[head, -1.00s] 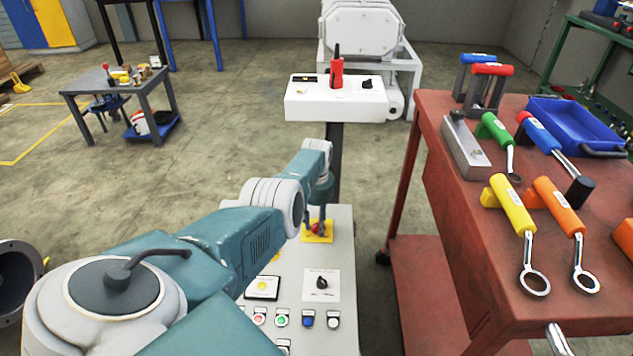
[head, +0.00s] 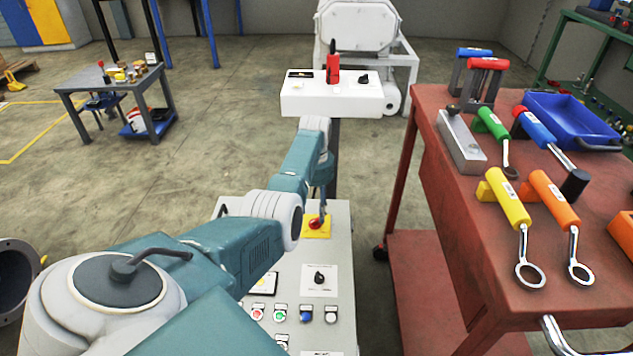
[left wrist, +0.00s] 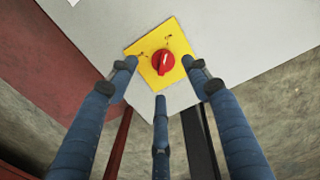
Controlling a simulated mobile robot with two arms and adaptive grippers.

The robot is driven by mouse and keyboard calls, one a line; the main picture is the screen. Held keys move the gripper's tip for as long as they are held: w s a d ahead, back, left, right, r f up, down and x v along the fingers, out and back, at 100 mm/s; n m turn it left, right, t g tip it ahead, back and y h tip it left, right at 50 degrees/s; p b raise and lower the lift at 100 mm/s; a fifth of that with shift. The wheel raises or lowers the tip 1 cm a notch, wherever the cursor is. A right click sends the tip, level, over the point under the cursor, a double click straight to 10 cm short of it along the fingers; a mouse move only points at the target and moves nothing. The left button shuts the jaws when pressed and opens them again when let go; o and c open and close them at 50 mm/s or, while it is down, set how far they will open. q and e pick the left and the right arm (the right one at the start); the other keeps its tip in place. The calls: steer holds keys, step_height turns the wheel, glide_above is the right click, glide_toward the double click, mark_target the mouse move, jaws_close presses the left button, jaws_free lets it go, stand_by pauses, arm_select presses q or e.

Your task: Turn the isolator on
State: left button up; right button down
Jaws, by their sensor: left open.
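The isolator is a red rotary knob (head: 315,223) on a yellow plate (head: 325,234), at the far end of a grey control panel in the head view. It also shows in the left wrist view as a red knob (left wrist: 163,62) on a yellow plate (left wrist: 146,47) near the panel's edge. My left gripper (head: 321,208) is open at the isolator, partly hidden by its own arm in the head view. In the left wrist view, the three fingers of my left gripper (left wrist: 159,76) are spread around the knob, with visible gaps to it. My right gripper is not in view.
The grey panel (head: 338,250) also carries a black rotary switch (head: 319,278) and several push buttons. A red trolley (head: 445,290) with tools stands close on the right. A white box (head: 345,103) on a post stands beyond the panel. Open floor lies to the left.

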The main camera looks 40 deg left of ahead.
mark_target(316, 225)
arm_select(q)
step_height(316, 225, up, 6)
steer(key=shift+d, duration=0.2)
steer(key=shift+r, duration=0.1)
stand_by(0.4)
